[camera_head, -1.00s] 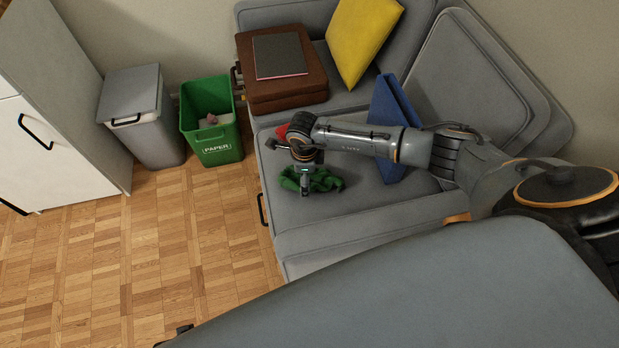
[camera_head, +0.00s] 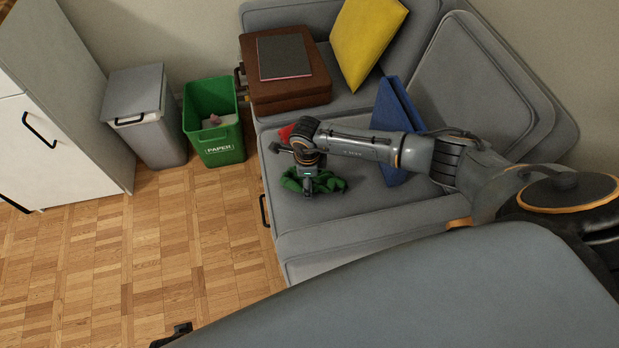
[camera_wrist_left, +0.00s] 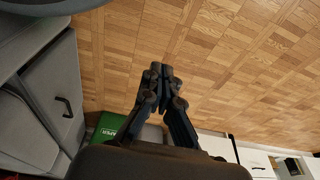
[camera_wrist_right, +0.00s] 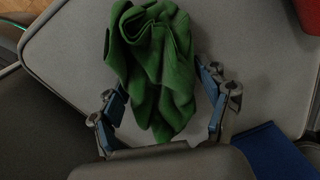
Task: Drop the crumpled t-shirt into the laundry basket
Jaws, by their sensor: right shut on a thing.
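The crumpled t-shirt is a dark green cloth (camera_head: 326,183) on the grey sofa seat, below my right gripper (camera_head: 308,190). In the right wrist view the t-shirt (camera_wrist_right: 160,62) lies bunched between the two fingers of the right gripper (camera_wrist_right: 163,95), its lower part reaching in toward the palm. The right gripper is shut on it. My left gripper (camera_wrist_left: 161,72) shows in the left wrist view with its fingertips together, empty, above the wooden floor. I cannot make out a laundry basket in any view.
A green paper bin (camera_head: 219,150) and a grey lidded bin (camera_head: 158,143) stand left of the sofa (camera_head: 300,232). A brown case (camera_head: 290,92), yellow cushion (camera_head: 352,40) and blue object (camera_head: 392,115) rest on the sofa. The parquet floor (camera_head: 150,250) at the left is clear.

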